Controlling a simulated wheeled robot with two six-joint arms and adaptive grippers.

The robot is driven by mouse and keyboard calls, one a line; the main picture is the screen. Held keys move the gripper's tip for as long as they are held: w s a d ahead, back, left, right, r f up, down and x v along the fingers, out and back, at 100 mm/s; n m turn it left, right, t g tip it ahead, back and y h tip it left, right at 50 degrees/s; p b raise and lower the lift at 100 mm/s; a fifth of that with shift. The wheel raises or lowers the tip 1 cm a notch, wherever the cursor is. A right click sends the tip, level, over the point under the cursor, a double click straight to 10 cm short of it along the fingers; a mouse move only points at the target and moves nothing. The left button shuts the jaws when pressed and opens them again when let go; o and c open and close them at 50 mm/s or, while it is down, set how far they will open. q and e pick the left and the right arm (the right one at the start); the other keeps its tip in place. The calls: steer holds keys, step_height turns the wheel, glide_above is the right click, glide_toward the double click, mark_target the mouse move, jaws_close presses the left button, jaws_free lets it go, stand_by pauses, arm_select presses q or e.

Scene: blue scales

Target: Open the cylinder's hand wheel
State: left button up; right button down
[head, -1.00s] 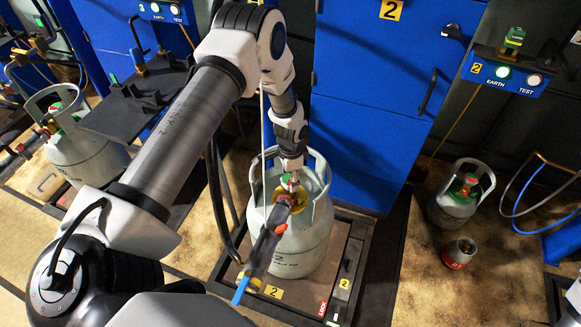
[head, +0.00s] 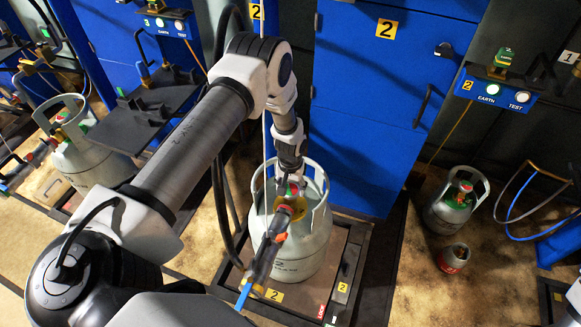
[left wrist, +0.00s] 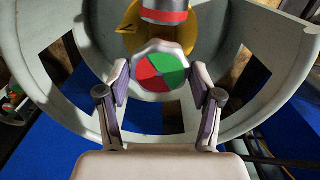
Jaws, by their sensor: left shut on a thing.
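The grey gas cylinder (head: 292,258) stands upright on the scale, inside its open collar. Its hand wheel (left wrist: 161,72) is a round knob with a pale rim and a red and green face. It also shows small in the head view (head: 293,188), partly hidden by my gripper. My left gripper (left wrist: 160,88) reaches down into the collar and is shut on the hand wheel, one finger on each side. It also shows in the head view (head: 291,180). My right gripper is not in view.
A filling hose with a coupling (head: 268,252) joins the valve from the front. The collar (left wrist: 50,82) closely surrounds my fingers. A blue cabinet (head: 375,120) stands behind. Another cylinder (head: 447,217) and a small can (head: 454,258) stand at right.

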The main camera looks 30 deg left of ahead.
mark_target(290, 189)
arm_select(q)
steer(key=n+p, duration=0.2)
steer(key=n, duration=0.3)
steer(key=shift+r, duration=0.1)
steer(key=shift+n+p, duration=0.95)
steer(key=shift+n, duration=1.25)
steer(key=o, duration=1.1)
steer(key=shift+o, duration=0.2)
step_height(290, 189, up, 12)
